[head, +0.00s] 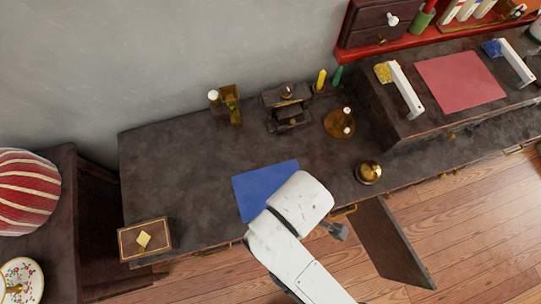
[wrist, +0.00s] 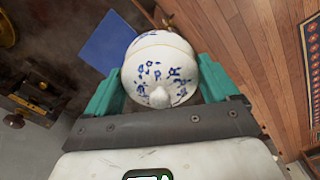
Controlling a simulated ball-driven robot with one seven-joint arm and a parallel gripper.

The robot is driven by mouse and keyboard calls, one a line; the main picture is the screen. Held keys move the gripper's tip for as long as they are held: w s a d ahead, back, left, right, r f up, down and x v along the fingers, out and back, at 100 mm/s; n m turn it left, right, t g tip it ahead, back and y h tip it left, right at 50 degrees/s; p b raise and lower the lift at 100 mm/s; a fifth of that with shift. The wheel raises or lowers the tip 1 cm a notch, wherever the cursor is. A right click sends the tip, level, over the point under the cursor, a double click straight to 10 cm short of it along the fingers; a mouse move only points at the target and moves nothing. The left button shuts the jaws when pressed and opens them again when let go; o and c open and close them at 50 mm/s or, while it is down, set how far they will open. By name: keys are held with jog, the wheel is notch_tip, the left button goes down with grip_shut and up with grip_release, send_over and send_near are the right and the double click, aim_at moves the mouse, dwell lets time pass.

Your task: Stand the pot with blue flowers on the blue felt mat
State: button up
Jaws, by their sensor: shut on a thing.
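The pot with blue flowers (wrist: 160,72) is white and round with blue flower marks and a pale knob facing the wrist camera. My gripper (wrist: 161,78) is shut on it, with one teal finger on each side. In the head view my white arm hides the pot and the fingers. The blue felt mat (head: 262,186) lies flat and bare on the dark counter, its lower right part behind my arm. In the wrist view the mat (wrist: 104,42) shows up and left of the pot, which overlaps its edge in the picture. The pot's height above the counter is unclear.
A brass bell (head: 368,172) stands right of the mat. A box with a yellow diamond (head: 145,240) sits at the counter's left front corner. An amber tray (head: 330,124) and a dark stand (head: 290,118) are behind. An open door panel (head: 392,245) juts out at the front.

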jog(key=shift+s+a+r+n, duration=0.1)
jog(key=shift+s+a+n, duration=0.1)
jog(key=shift+s+n, duration=0.7)
jog(key=shift+a, duration=0.1)
jog(key=w+a+f, duration=0.2)
jog(key=w+f, duration=0.2)
jog(key=w, duration=0.4)
send_over(271, 190)
jog(key=shift+w+f, duration=0.1)
jog(key=shift+f, duration=4.35)
jog(key=shift+f, duration=0.1)
jog(key=o, duration=0.9)
jog(key=shift+o, duration=0.2)
